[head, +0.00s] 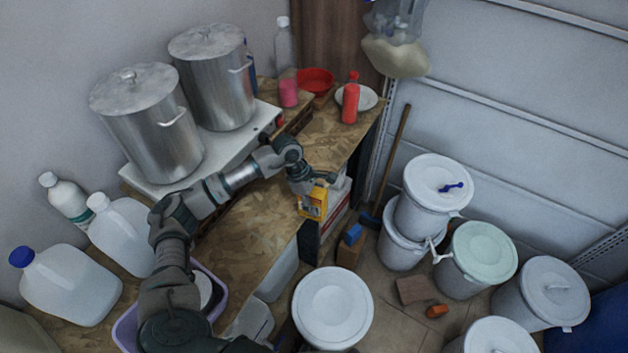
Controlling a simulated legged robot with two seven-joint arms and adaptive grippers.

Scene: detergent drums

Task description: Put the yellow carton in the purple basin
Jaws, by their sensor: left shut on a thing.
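The yellow carton (313,205) is at the right end of the wooden bench, close to its edge. My left gripper (318,184) reaches over from the left and is shut on the top of the carton. The fingers hide part of its top, and I cannot tell whether its base touches the bench. The purple basin (125,332) is at the lower left, largely hidden behind my left arm. A round white thing shows inside it. My right gripper is not in view.
Two steel pots (147,125) stand on a white slab behind my arm. Large jugs (70,285) stand left of the basin. A red bottle (350,100) and red bowl (316,80) are at the back. White drums (333,308) stand on the floor at right.

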